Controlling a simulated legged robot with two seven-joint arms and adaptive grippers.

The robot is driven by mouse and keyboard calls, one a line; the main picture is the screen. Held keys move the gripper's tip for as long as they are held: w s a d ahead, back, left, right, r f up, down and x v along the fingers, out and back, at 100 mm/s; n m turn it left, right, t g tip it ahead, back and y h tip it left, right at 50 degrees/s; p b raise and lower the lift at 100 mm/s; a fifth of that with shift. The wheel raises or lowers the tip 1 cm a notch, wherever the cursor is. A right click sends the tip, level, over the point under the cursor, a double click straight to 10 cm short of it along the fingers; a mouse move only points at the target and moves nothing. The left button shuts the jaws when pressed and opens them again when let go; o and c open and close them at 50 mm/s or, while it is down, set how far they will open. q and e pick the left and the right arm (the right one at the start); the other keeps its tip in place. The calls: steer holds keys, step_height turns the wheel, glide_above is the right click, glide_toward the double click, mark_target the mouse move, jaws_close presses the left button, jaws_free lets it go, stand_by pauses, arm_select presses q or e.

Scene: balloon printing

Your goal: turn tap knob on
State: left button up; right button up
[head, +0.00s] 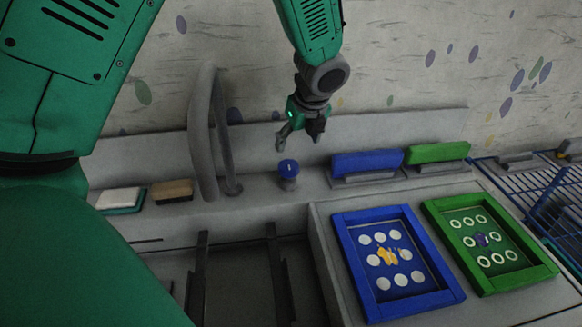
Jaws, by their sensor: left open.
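The tap knob (289,168) is a small blue cap on a short grey base, standing on the grey ledge behind the sink. The tall, curved grey tap (207,130) rises to its left. My left gripper (301,138) hangs above and slightly right of the knob, fingers pointing down. It is open and empty, and it appears apart from the knob. My right gripper is not in view.
A sink (240,275) with dark rails lies below the tap. Blue (455,294) and green (540,272) printing frames lie on the right counter. Blue (368,162) and green (437,152) blocks stand behind them. Brushes (172,190) lie left of the tap. A blue wire rack (555,200) is far right.

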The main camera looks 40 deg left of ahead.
mark_target(289, 165)
arm_select(q)
steer(key=x, duration=0.7)
steer(key=b+x, duration=0.1)
steer(key=x, duration=0.2)
steer(key=shift+a+f, duration=0.2)
steer(key=shift+a, duration=0.2)
steer(key=shift+f, duration=0.5)
steer(key=shift+d, duration=0.1)
steer(key=shift+c, duration=1.3)
steer(key=shift+r, duration=0.1)
steer(key=c, duration=0.9)
